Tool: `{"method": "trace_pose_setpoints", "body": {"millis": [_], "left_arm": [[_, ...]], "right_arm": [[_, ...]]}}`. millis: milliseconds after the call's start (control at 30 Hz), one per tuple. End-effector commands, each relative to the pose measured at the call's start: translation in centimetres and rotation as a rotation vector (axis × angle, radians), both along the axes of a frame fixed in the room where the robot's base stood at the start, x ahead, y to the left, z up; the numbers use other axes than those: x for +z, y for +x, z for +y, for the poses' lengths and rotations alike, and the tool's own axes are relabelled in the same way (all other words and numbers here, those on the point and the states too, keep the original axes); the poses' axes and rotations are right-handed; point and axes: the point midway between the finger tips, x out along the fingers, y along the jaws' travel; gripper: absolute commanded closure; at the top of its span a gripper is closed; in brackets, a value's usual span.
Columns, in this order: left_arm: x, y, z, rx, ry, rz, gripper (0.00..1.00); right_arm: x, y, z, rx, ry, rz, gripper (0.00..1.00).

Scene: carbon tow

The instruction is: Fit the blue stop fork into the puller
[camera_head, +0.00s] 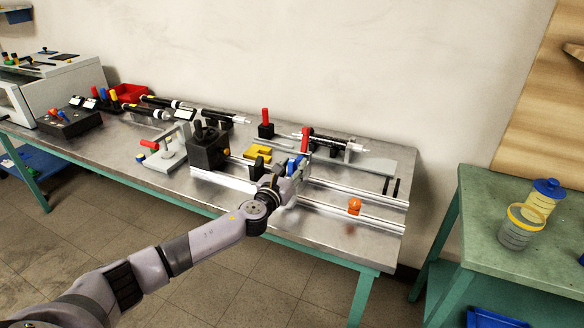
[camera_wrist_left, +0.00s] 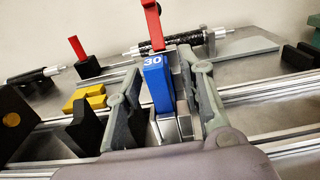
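The blue stop fork, marked 30, (camera_wrist_left: 157,84) stands upright between the two fingers of my left gripper (camera_wrist_left: 168,95) in the left wrist view. In the head view the blue fork (camera_head: 292,166) is partly hidden by my left gripper (camera_head: 284,176), low over the rails. The puller appears to be the dark and grey assembly with an upright red handle (camera_wrist_left: 152,24) just behind the fork. My right gripper is not in view.
A yellow block (camera_head: 257,152) and a black block (camera_head: 208,148) stand left of the gripper. Aluminium rails (camera_head: 350,190) run right, with an orange knob (camera_head: 354,206) near the front. A red-handled stand (camera_head: 266,128) is behind. The bench's front right corner is clear.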

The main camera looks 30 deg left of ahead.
Motion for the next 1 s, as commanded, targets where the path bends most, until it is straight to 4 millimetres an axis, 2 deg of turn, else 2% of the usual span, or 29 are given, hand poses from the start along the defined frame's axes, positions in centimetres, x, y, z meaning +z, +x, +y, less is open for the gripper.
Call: {"method": "trace_pose_setpoints", "body": {"millis": [133, 267, 700, 833, 1000], "left_arm": [[-0.1, -0.4, -0.1, -0.002, 0.0, 0.002, 0.64], [-0.2, -1.8, -0.1, -0.002, 0.002, 0.002, 0.64], [-0.2, -10.1, -0.6, -0.002, 0.001, 0.005, 0.64], [-0.1, -11.4, -0.7, 0.0, 0.002, 0.002, 0.64], [0.0, -12.0, -0.7, 0.0, 0.001, 0.001, 0.64]], "right_arm": [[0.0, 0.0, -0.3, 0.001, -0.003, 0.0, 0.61], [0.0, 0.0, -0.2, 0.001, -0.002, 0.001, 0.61], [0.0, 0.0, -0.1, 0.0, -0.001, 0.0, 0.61], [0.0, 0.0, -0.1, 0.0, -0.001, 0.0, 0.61], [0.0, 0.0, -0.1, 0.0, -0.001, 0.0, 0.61]]}}
